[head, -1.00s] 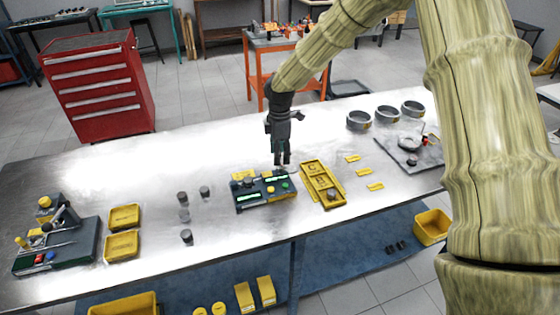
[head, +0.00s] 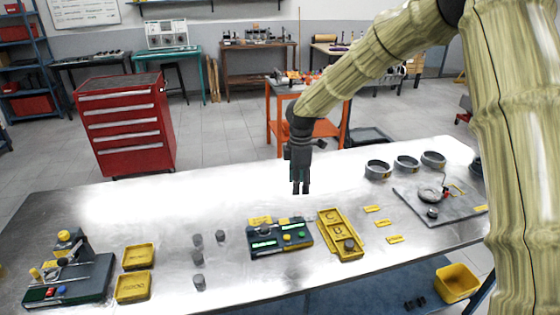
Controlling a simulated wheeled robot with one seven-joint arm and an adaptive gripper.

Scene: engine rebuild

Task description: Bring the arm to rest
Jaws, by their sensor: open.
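My gripper (head: 300,188) shows in the head view, pointing down above the metal workbench (head: 200,215). It is open and empty, with its fingers fairly close together in the picture. In the picture its fingertips lie above the dark device with green displays (head: 281,239), with a gap between. The yellow tray with compartments (head: 340,233) lies just right of that device, with a dark round piece (head: 349,245) at its near end. My arm reaches in from the upper right and covers part of the right side.
Several dark cylinders (head: 198,281), two yellow trays (head: 133,287) and a dark fixture (head: 70,282) stand on the left. Grey rings (head: 407,162), small yellow pieces (head: 384,223) and a grey plate (head: 447,208) are on the right. A red tool cabinet (head: 125,130) stands behind the bench.

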